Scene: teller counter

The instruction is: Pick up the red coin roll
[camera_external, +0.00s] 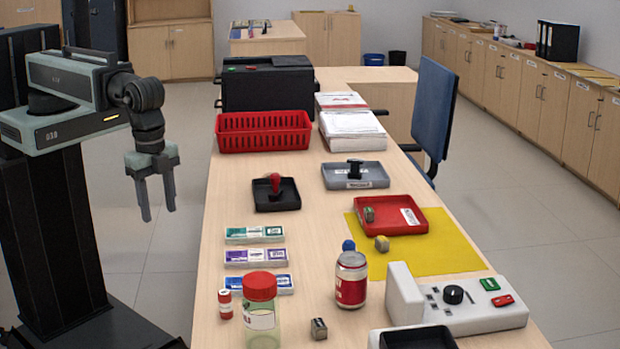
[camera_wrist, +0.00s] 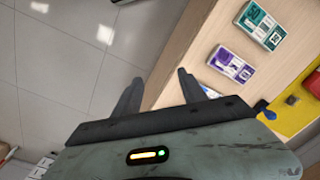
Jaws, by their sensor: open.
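The red coin roll (camera_external: 225,304) stands upright near the front left edge of the counter (camera_external: 325,215), a small red cylinder with a white label. It is left of the red-lidded jar and close to the blue-banded pack. My gripper (camera_external: 158,216) hangs at the left of the counter, above the floor, pointing down with its fingers apart and empty. In the wrist view my two fingers (camera_wrist: 157,92) are spread over the floor and the counter's edge. I cannot make out the coin roll in the wrist view.
A red-lidded jar (camera_external: 261,318) stands beside the roll. Green (camera_external: 254,235), purple (camera_external: 256,258) and blue (camera_external: 259,283) banded packs lie behind it. A black stamp tray (camera_external: 276,200) sits farther back.

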